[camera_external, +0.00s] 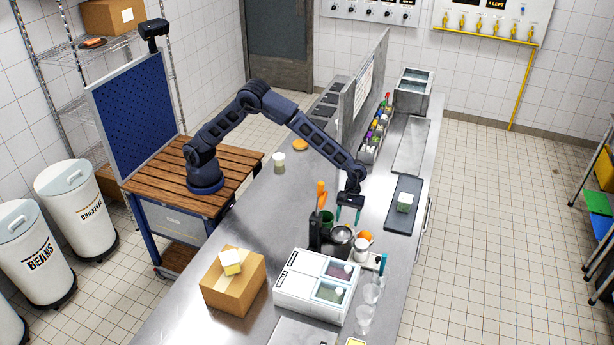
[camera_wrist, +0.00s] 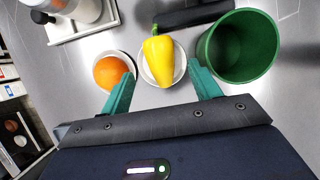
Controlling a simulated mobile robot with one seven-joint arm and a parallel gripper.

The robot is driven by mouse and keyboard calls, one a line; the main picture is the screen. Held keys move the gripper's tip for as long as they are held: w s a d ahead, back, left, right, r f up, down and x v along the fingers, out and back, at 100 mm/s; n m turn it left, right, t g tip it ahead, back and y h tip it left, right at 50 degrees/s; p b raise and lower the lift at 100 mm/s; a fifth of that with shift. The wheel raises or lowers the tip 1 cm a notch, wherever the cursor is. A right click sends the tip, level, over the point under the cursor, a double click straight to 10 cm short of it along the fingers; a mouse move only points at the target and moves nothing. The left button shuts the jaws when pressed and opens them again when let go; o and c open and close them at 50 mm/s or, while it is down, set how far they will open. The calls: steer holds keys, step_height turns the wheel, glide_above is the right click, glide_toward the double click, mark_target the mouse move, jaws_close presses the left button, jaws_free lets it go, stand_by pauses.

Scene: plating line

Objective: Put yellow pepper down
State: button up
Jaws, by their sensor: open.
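The yellow pepper (camera_wrist: 158,62) appears over a small round pale dish (camera_wrist: 179,75) in the wrist view, its green stem toward the top. I cannot tell whether it rests in the dish. I cannot make the pepper out in the external view. My gripper (camera_external: 349,209) is over the steel counter, pointing down. In the wrist view my gripper (camera_wrist: 161,69) is open, its teal fingers apart on either side of the pepper's lower end. I see a gap between each finger and the pepper.
An orange (camera_wrist: 109,72) on a pale dish sits left of the pepper in the wrist view, and a green cup (camera_wrist: 237,48) stands to the right. A white two-bin unit (camera_external: 315,284) and a cardboard box (camera_external: 232,288) stand nearer the camera. A dark tray (camera_external: 402,216) lies right.

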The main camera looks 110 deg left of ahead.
steer(key=s+a+r+m, duration=0.25)
steer(key=s+r, duration=0.25)
steer(key=r, duration=0.4)
steer(key=s+a+r+m, duration=0.1)
steer(key=s+a+r, duration=0.2)
steer(key=s+r, duration=0.5)
steer(key=s+a+r+m+t+y, duration=0.1)
steer(key=s+r+m, duration=0.1)
steer(key=s+r, duration=0.4)
steer(key=s+a+r+m+t, duration=0.1)
steer(key=s+a+r+m, duration=0.2)
steer(key=s, duration=0.4)
steer(key=s+a+f+m+t+y, duration=0.1)
steer(key=s+m, duration=0.3)
steer(key=s, duration=1.1)
steer(key=s+a+m+t+y, duration=0.1)
steer(key=s+m, duration=0.4)
steer(key=s, duration=1)
steer(key=shift+a+f+t+y, duration=0.3)
steer(key=shift+f+y, duration=0.1)
steer(key=shift+y, duration=0.3)
steer(key=shift+d+m, duration=0.1)
steer(key=shift+m, duration=0.15)
